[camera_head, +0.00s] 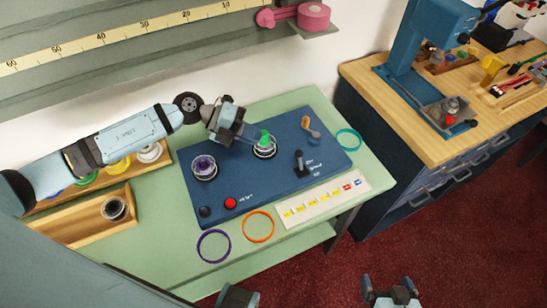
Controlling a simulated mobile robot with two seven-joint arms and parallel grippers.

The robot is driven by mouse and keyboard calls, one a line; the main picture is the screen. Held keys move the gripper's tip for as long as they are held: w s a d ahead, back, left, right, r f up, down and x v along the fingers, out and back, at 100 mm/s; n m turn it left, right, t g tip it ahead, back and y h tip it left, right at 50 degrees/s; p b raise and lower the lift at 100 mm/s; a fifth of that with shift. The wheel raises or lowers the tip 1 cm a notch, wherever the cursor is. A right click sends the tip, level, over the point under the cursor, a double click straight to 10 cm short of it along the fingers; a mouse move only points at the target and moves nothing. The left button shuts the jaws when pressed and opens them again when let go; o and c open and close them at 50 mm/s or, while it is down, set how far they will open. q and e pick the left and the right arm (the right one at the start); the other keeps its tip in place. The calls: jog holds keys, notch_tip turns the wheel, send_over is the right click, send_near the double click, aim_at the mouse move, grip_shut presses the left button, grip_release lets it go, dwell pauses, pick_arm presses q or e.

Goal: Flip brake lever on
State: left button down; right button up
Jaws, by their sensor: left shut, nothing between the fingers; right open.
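A dark blue control panel (240,175) lies on the green counter. A small lever with an orange-tan handle (306,122) stands at its back right. A black lever (300,160) stands upright nearer its middle, beside small white lettering too small to read. I cannot tell which of the two is the brake lever. My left gripper (243,136) is shut and empty above the back of the panel, close to a spool with a green top (264,145) and left of both levers. My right gripper (390,287) is open at the bottom edge, over the floor, far from the panel.
Another spool (204,168) and a red button (230,203) are on the panel. Orange (258,226), purple (214,246) and teal (349,138) rings lie around it. A wooden tray (70,228) is at left. A wooden workbench (385,80) stands at right.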

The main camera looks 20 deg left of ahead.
pick_arm(q)
jog(key=a, duration=0.1)
jog(key=a+y, duration=0.1)
jog(key=a+f+y, duration=0.1)
jog(key=a, duration=0.1)
jog(key=shift+w+f+m+b, duration=0.1)
jog(key=shift+w+m+b, duration=0.2)
jog(key=shift+m, duration=0.1)
pick_arm(e)
jog(key=shift+a+f, duration=0.3)
jog(key=shift+f, duration=0.2)
jog(key=shift+d, duration=0.1)
pick_arm(q)
send_near(300, 160)
jog(key=f, duration=0.2)
jog(key=w+f, duration=0.1)
jog(key=f, duration=0.1)
jog(key=shift+w+a+f+p, duration=0.1)
jog(key=shift+w+a+p, duration=0.05)
jog(key=shift+a+p, duration=0.25)
jog(key=d, duration=0.3)
jog(key=shift+w+d+p, duration=0.15)
jog(key=shift+w+p, duration=0.15)
jog(key=shift+w, duration=0.05)
jog(key=shift+w+d, duration=0.1)
jog(key=shift+d, duration=0.35)
pick_arm(e)
jog(key=shift+r, duration=0.5)
jog(key=shift+s, duration=0.15)
